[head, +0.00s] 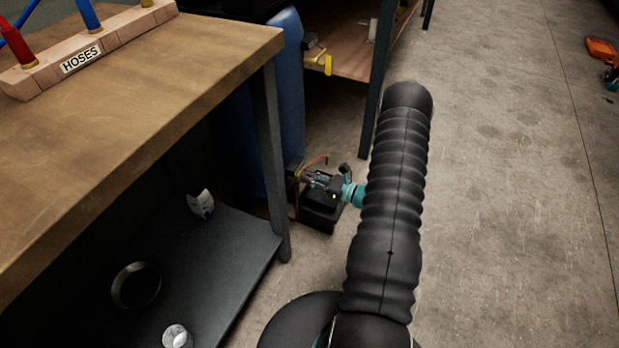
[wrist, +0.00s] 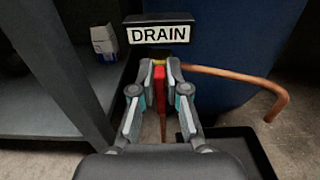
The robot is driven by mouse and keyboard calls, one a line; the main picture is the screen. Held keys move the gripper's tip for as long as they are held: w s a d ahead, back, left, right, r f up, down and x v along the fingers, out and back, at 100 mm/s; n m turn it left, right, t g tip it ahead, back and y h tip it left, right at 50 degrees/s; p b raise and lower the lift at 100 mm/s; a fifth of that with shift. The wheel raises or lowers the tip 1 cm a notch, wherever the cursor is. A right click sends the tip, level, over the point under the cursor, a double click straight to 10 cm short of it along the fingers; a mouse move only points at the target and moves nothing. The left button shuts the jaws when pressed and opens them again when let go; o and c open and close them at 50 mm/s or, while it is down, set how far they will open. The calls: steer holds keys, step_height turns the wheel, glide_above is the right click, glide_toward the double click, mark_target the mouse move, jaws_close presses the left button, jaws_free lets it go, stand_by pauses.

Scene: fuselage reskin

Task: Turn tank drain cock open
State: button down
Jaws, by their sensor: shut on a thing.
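The drain cock's red handle (wrist: 160,88) stands between the fingers of my gripper (wrist: 160,70) in the wrist view, and the gripper is shut on it. A "DRAIN" label (wrist: 160,34) sits just above it, in front of the blue tank (wrist: 225,65). A copper pipe (wrist: 240,80) runs from beside the cock to the right and bends down. In the head view my gripper (head: 308,178) is low by the foot of the blue tank (head: 290,100); the handle is too small and covered to make out there. The cock's body is mostly hidden behind the fingertips.
A black tray (head: 318,220) stands on the floor under the gripper. The wooden workbench (head: 190,95) with its dark lower shelf (head: 235,255) and leg is close on the left. Another bench (head: 345,50) is behind.

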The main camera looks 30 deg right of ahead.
steer(key=shift+f+n+b, duration=0.1)
steer(key=shift+n+b, duration=0.2)
steer(key=shift+b, duration=0.15)
steer(key=n+b, duration=0.2)
steer(key=b, duration=0.1)
steer(key=n+b, duration=0.1)
steer(key=shift+s+a+f+n, duration=0.1)
steer(key=shift+a+f+n, duration=0.05)
steer(key=shift+f+n, duration=0.15)
steer(key=n+b, duration=0.2)
steer(key=b, duration=0.1)
steer(key=n+b, duration=0.3)
steer(key=shift+s+a+f+b, duration=0.1)
steer(key=shift+s+a+b, duration=0.1)
steer(key=shift+b, duration=0.15)
steer(key=n+b, duration=0.1)
steer(key=n, duration=0.3)
steer(key=shift+a+b, duration=0.1)
steer(key=shift+b, duration=0.2)
steer(key=shift+f+n, duration=0.15)
steer(key=shift+n, duration=2.15)
steer(key=c, duration=1.2)
jaws_free()
steer(key=shift+c, duration=0.2)
